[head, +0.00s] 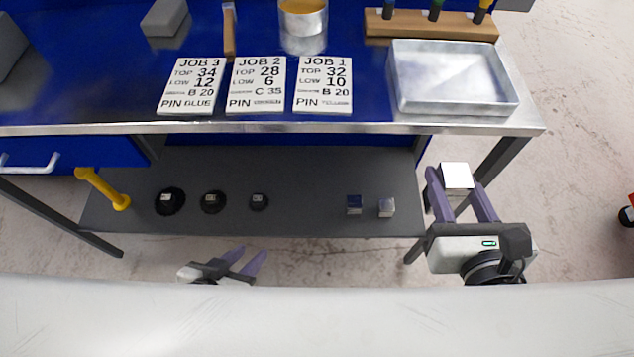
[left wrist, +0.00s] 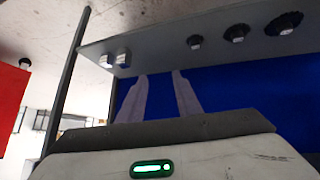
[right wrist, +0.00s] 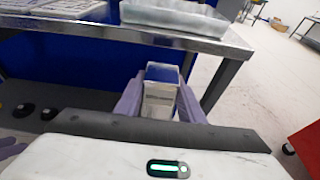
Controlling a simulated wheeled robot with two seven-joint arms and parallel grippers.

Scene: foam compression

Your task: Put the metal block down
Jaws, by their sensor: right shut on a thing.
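A shiny metal block (head: 456,176) is held between the purple fingers of my right gripper (head: 462,196), which is shut on it in front of the table's right end. In the right wrist view the block (right wrist: 160,98) sits between both fingers. My left gripper (head: 247,262) is empty with its fingers apart, low in front of the table. In the left wrist view its two fingers (left wrist: 160,97) stand apart with nothing between them. Two small metal blocks lie on the lower shelf, one at left (head: 354,204) and one at right (head: 387,207).
The blue tabletop (head: 120,90) holds a metal tray (head: 455,108), three job cards (head: 256,86), a tin (head: 303,22), a wooden rack (head: 420,27) and a grey block (head: 165,18). The lower shelf (head: 300,180) carries several round black weights (head: 212,202).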

